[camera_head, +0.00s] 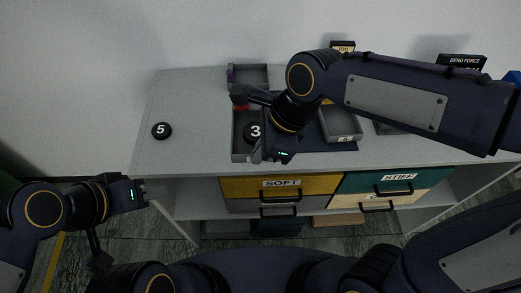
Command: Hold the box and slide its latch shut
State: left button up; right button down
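A grey open-topped box (236,143) stands on the table left of centre. A small red part (240,107) shows at its left side and a purple piece (230,73) stands by the left end of a grey compartment behind. I cannot tell which part is the latch. A black puck marked 3 (254,131) shows inside the box outline. My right gripper (247,126) is over this box with its fingers spread, near the puck; its arm hides part of the box. My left gripper (143,190) is off the table's front left corner, apart from the box; its opening is unclear.
A puck marked 5 (161,131) lies on the left of the table (190,100). A grey tray marked 5 (342,124) sits right of the box on a dark mat. Drawers labelled SOFT (282,184) and STIFF (398,178) are below. The table's left part is mostly clear.

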jog(key=shift+w+d+f+b, duration=0.1)
jog(key=shift+w+f+b, duration=0.5)
jog(key=shift+w+f, duration=1.5)
jog(key=shift+w+d+f+b, duration=0.1)
jog(key=shift+w+f+b, duration=0.45)
jog(key=shift+w+f, duration=1.55)
jog(key=shift+w+d+f+b, duration=0.1)
jog(key=shift+w+f+b, duration=0.5)
jog(key=shift+w+f, duration=1.5)
jog(key=shift+w+r, duration=0.4)
jog(key=shift+r, duration=0.05)
jog(key=shift+f, duration=0.3)
